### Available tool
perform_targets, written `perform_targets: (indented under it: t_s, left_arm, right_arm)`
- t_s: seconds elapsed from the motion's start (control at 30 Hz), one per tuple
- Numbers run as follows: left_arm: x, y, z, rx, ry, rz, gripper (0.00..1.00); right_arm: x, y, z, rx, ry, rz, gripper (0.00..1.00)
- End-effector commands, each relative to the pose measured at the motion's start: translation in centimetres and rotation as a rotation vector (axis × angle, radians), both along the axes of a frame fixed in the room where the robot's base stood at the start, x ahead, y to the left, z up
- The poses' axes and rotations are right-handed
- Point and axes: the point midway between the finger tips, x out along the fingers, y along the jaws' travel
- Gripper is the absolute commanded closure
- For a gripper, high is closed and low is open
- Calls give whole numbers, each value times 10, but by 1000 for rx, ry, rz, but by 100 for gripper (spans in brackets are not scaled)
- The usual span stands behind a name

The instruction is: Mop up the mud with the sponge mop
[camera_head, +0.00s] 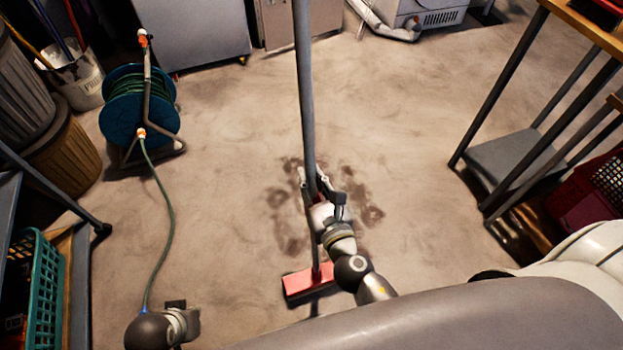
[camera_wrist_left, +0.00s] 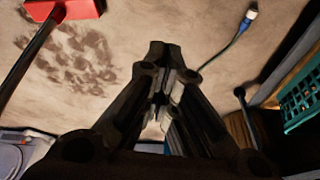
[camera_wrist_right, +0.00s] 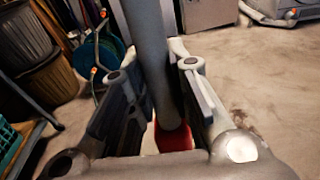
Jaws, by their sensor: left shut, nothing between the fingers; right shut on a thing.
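The sponge mop (camera_head: 303,90) has a long grey handle and a red head (camera_head: 309,281). It stands nearly upright in the head view, its head on the floor at the near side of the mud. My right gripper (camera_head: 318,190) is shut on the mop handle, which also shows between its fingers in the right wrist view (camera_wrist_right: 150,60). The mud (camera_head: 370,213) is a patch of dark brown smears, partly hidden by my right arm and the mop. My left gripper (camera_wrist_left: 160,75) is shut and empty in the left wrist view, apart from the mop head (camera_wrist_left: 80,8) and the mud (camera_wrist_left: 80,62).
A hose reel (camera_head: 138,108) stands at left, its green hose (camera_head: 168,215) running along the floor. Bins (camera_head: 60,150) and a teal crate (camera_head: 45,290) line the left side. A workbench (camera_head: 510,155) stands at right. Floor beyond the mud is clear.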

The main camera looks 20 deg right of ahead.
Motion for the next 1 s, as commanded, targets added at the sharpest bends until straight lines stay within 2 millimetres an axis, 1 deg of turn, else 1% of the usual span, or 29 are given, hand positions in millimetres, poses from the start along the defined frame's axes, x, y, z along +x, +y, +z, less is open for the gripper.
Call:
perform_targets:
  t_s: [0.47,0.63,0.67,0.73,0.8,1.0]
  left_arm:
    - [-2,0,8,0,-2,1,100]
    - [-3,0,14,0,-5,1,100]
    - [-3,1,12,0,-5,0,100]
    - [-4,2,-4,5,11,-2,100]
    - [-4,1,-15,4,17,-3,100]
    - [-5,0,-40,3,27,-5,100]
  right_arm:
    - [1,0,-2,0,-3,0,100]
    - [3,0,-1,0,-4,0,100]
    - [5,0,0,-1,-4,0,100]
    - [12,1,1,-1,-5,0,100]
    - [19,1,1,-1,-4,0,100]
    - [40,2,1,0,-4,0,100]
